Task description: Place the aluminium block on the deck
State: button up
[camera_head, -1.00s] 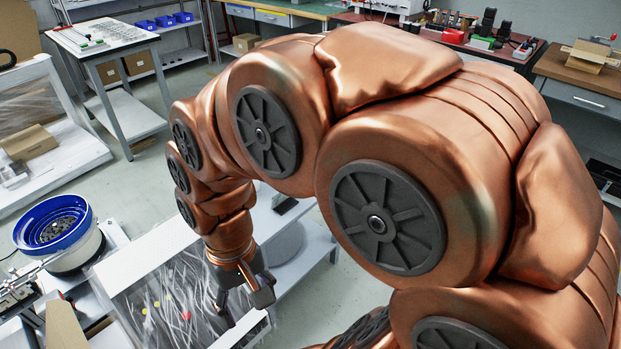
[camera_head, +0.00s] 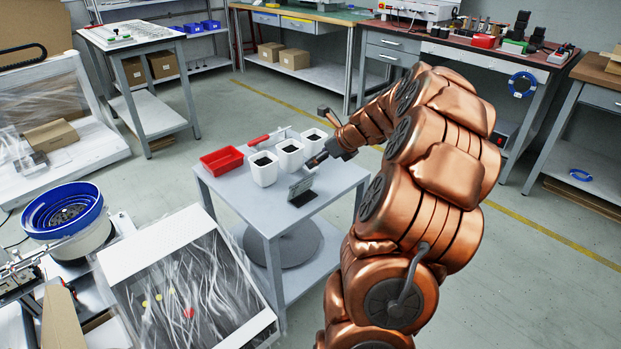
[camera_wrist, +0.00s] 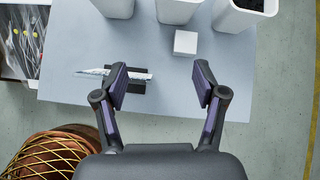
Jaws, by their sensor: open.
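A small pale square block (camera_wrist: 185,43), likely the aluminium block, lies on the grey cart top (camera_wrist: 70,50) in the wrist view, beside the white bins. I cannot make it out in the head view. My gripper (camera_head: 322,137) is above the right side of the cart in the head view. In the wrist view my gripper (camera_wrist: 160,85) has its fingers wide apart with nothing held. The block is ahead of the fingers, a little right of their midline. I cannot tell which surface is the deck.
White bins (camera_head: 264,168) with dark contents, a red tray (camera_head: 222,160) and a small dark stand with a card (camera_head: 302,190) are on the cart. The stand also shows near my left finger (camera_wrist: 125,85). A clear-sided enclosure (camera_head: 190,280) and blue bowl feeder (camera_head: 62,210) are at left.

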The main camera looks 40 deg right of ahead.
jog(key=shift+m+h, duration=0.3)
jog(key=shift+m, duration=0.6)
jog(key=w+d+f+b, duration=0.1)
jog(key=f, duration=0.1)
jog(key=w+d+f+b, duration=0.1)
jog(key=f, duration=0.1)
jog(key=w+d+f+b, duration=0.1)
jog(key=d+f, duration=0.1)
jog(key=shift+w, duration=0.35)
jog(key=shift+w+f+b, duration=0.25)
jog(key=shift+f+b, duration=0.15)
jog(key=shift+b, duration=0.1)
jog(key=b+x, duration=0.2)
jog(key=x, duration=0.2)
jog(key=shift+w+b, duration=0.1)
jog(key=shift+b, duration=0.2)
grip_shut()
jog(key=shift+r, duration=0.15)
